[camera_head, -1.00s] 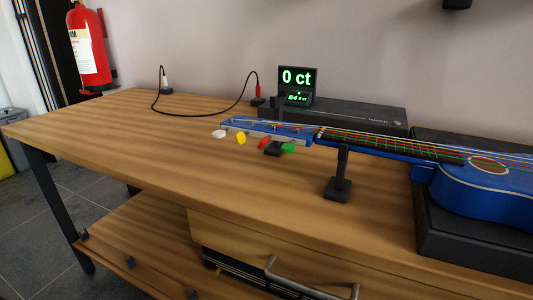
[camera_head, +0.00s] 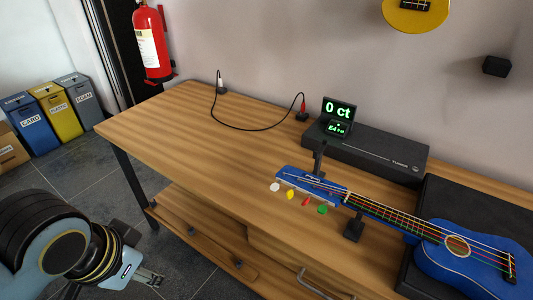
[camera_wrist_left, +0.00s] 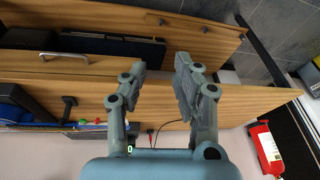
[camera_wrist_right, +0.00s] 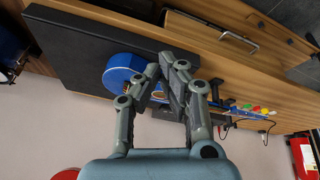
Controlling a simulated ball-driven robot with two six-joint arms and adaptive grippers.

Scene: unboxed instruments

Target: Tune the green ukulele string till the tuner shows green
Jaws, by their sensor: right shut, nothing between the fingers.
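The blue ukulele (camera_head: 470,262) lies with its neck pointing left along the bench, its body on a black case. White, yellow, red and green (camera_head: 322,210) tuning pegs show along the headstock (camera_head: 312,184). The tuner screen (camera_head: 338,109) reads "0 ct" in green. My left gripper (camera_head: 150,277) is low at the left, away from the ukulele; its fingers stand apart and empty in the left wrist view (camera_wrist_left: 160,65). My right gripper (camera_wrist_right: 168,64) is shut and empty. Its fingers overlap the ukulele body in the right wrist view; the distance is unclear.
A black box (camera_head: 375,152) lies behind the headstock. Dark supports (camera_head: 353,228) stand by the neck. A black cable (camera_head: 250,126) runs over the bench (camera_head: 190,130), whose left part is clear. A yellow ukulele (camera_head: 415,14) hangs on the wall. Bins (camera_head: 60,118) stand at left.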

